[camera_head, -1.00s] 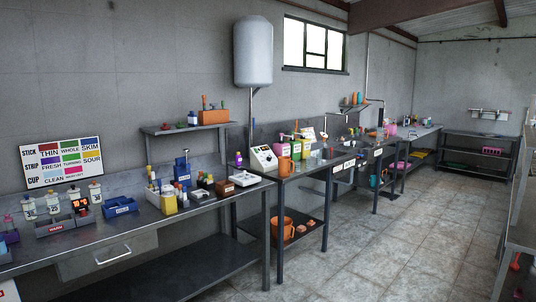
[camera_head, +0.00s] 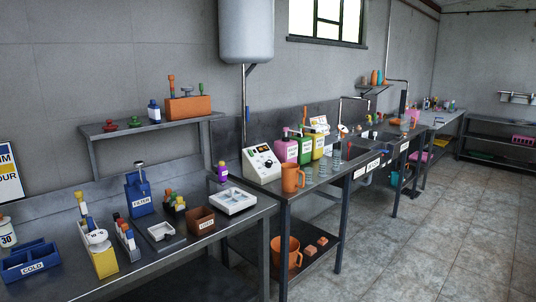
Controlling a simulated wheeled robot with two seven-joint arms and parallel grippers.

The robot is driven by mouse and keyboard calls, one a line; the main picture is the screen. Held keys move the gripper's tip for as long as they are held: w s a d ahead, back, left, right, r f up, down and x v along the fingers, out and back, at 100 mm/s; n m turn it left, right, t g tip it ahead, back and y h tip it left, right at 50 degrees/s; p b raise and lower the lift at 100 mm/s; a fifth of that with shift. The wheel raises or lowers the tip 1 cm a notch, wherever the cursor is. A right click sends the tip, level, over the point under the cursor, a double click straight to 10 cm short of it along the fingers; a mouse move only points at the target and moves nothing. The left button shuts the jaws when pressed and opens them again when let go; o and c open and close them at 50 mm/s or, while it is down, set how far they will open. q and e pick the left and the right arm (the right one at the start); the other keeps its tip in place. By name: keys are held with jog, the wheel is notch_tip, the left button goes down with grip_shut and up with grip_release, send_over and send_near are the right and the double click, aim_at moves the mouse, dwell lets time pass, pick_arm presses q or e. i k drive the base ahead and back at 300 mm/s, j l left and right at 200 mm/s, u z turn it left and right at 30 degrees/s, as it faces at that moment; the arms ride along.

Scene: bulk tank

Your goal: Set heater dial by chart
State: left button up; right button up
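A white control box (camera_head: 262,162) with a sloped front stands on the near left corner of the second steel table. Its front carries a dark dial and small markings, too small to read. A coloured chart (camera_head: 10,172) on the left wall is cut off by the picture edge; only its blue and yellow right end shows, with part of its lettering. A white card (camera_head: 319,124) stands behind the coloured jugs, its print unreadable. Neither of my grippers is in view.
The near bench (camera_head: 190,244) holds a blue COLD tray (camera_head: 30,262), a yellow holder (camera_head: 102,258), a blue FILTER stand (camera_head: 139,195) and a white tray (camera_head: 232,200). An orange jug (camera_head: 292,178) stands right of the control box. The tiled floor (camera_head: 440,230) at right is clear.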

aim_at(268, 164)
jog(key=i, duration=0.7)
jog(key=i+l, duration=1)
jog(key=i, duration=0.15)
jog(key=i+l, duration=1.05)
jog(key=i, duration=0.15)
